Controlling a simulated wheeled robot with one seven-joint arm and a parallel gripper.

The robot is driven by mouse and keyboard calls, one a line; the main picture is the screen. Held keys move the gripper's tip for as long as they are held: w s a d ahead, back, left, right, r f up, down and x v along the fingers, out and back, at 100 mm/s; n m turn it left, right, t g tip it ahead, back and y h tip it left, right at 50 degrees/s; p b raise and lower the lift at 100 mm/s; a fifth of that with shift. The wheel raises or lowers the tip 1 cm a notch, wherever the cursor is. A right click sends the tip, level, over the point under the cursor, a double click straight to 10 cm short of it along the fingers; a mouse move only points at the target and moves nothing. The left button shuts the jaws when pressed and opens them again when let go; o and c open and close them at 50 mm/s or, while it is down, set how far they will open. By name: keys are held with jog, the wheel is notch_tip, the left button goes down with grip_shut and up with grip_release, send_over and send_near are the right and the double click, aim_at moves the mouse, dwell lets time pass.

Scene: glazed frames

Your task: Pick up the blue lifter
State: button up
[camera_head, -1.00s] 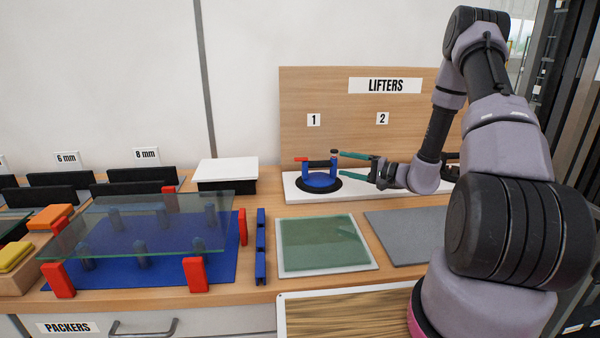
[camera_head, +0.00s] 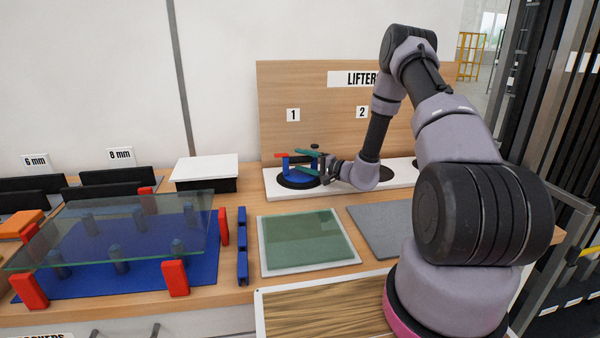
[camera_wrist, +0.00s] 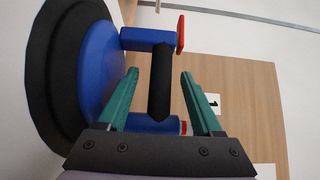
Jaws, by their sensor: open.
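The blue lifter (camera_head: 299,172) stands on a round black pad on the white shelf, below the sign marked 1. It has a blue body, a dark handle bar and a red tab. In the wrist view the lifter (camera_wrist: 102,68) shows its blue dome at left, and its black handle (camera_wrist: 161,82) lies between the finger lines. My gripper (camera_head: 303,160) is at the lifter's right side. In the wrist view my gripper (camera_wrist: 159,76) has its two green fingers apart, one on each side of the handle. I cannot tell whether either finger touches it.
A wooden board (camera_head: 300,90) stands behind the white shelf (camera_head: 385,180). A green glass pane (camera_head: 305,240) and a grey mat (camera_head: 385,228) lie in front. At left, a glass sheet (camera_head: 120,225) rests above a blue mat with red blocks.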

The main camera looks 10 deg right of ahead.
jog(key=shift+w+a, duration=0.35)
grip_shut()
jog(key=shift+r, duration=0.1)
dwell(1.1)
